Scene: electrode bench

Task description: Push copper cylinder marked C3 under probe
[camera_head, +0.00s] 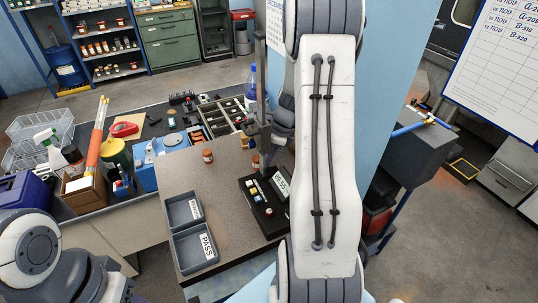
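Small copper-coloured cylinders stand on the brown-grey bench top: one (207,155) in the open middle, one (245,141) farther back, and one (256,160) near the black meter box (264,201). Their markings are too small to read, so I cannot tell which is C3. My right arm crosses the picture centre and hides much of the bench's right side. Dark parts of my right gripper (268,132) show left of the arm, close to the back cylinders; its finger opening is unclear. I cannot clearly make out the probe. My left gripper is outside the view.
Two grey trays, the front one labelled PASS (193,251), sit at the bench's left front. A blue device (161,163), a divided parts box (223,117) and a blue bottle (252,82) stand behind. The bench between trays and cylinders is clear.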

